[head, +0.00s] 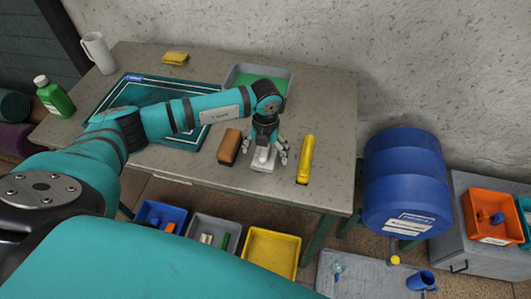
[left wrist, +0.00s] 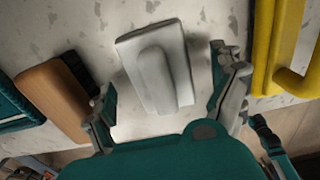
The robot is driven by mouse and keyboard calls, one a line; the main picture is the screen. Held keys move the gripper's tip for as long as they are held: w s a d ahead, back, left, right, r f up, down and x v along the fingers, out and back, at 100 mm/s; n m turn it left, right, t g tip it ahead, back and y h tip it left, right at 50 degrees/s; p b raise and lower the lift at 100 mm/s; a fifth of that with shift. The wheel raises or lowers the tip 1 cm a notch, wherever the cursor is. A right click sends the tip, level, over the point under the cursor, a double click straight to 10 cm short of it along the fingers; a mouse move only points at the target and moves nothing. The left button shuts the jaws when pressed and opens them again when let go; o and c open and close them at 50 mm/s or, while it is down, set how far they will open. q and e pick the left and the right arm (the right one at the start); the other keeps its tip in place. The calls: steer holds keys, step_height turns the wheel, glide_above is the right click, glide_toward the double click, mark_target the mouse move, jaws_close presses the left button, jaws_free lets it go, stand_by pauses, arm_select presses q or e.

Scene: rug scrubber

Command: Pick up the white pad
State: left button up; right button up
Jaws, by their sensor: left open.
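The white pad (head: 263,161) lies on the grey table (head: 335,130) near its front edge. In the left wrist view the white pad (left wrist: 158,66) is a pale block with a raised rounded grip along its top. My left gripper (head: 266,154) is above the pad, pointing down. In the left wrist view its open fingers (left wrist: 168,98) stand to either side of the pad, with the left finger lower and the right finger near the pad's right side. I cannot tell whether they touch it. My right gripper is not in view.
A brown brush (head: 229,147) lies close left of the pad, and a yellow-handled tool (head: 306,160) lies to its right. A grey tray with a green inside (head: 285,74) stands behind. Blue, grey and yellow bins (head: 271,252) stand below the table's front.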

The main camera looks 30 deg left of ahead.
mark_target(265, 149)
arm_select(q)
steer(key=c, duration=1.3)
steer(key=shift+r, duration=0.15)
step_height(265, 149, up, 8)
steer(key=shift+r+b, duration=0.2)
steer(key=shift+b, duration=1.05)
steer(key=shift+r, duration=0.7)
